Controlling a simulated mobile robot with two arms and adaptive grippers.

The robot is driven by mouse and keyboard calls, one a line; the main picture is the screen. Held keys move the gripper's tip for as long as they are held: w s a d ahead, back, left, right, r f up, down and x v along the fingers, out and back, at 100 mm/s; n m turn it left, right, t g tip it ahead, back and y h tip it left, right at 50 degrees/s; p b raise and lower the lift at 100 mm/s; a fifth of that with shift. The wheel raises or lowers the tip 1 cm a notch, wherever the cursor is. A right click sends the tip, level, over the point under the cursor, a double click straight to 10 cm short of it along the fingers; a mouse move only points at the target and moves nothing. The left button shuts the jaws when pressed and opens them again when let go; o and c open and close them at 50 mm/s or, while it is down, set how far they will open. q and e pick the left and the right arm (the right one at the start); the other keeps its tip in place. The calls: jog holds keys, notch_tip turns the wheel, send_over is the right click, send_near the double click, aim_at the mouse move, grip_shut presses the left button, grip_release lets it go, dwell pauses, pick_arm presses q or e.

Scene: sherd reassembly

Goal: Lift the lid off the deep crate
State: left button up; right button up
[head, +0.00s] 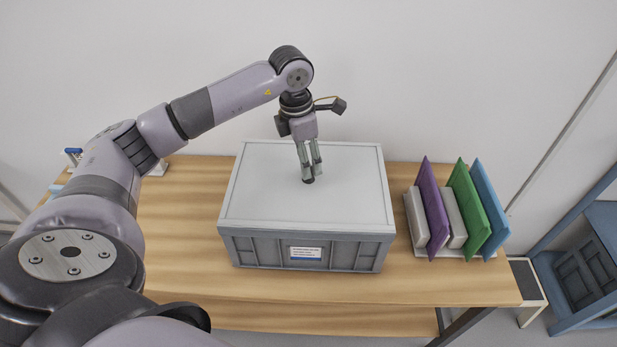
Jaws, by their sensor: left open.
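The deep crate (258,252) is a grey box with a white label on its front, standing on the wooden table. Its pale grey flat lid (262,190) lies on top and covers the whole opening, so the inside is hidden. My left gripper (310,176) points down over the middle of the lid, with its fingers open. A small dark piece shows at the fingertips, at or just above the lid; I cannot tell whether it is a knob or part of the fingers. My right gripper is out of view.
A rack (482,253) to the right of the crate holds a purple panel (432,205), a green panel (467,205) and a blue panel (490,205) upright. A white wall stands behind.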

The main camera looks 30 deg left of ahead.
pick_arm(q)
jog(key=f, duration=0.1)
jog(key=f+p, duration=0.1)
jog(key=f, duration=0.2)
jog(key=shift+w+d+f, duration=0.1)
jog(key=shift+w+d, duration=0.1)
jog(key=shift+d, duration=0.05)
jog(key=shift+c, duration=0.3)
grip_shut()
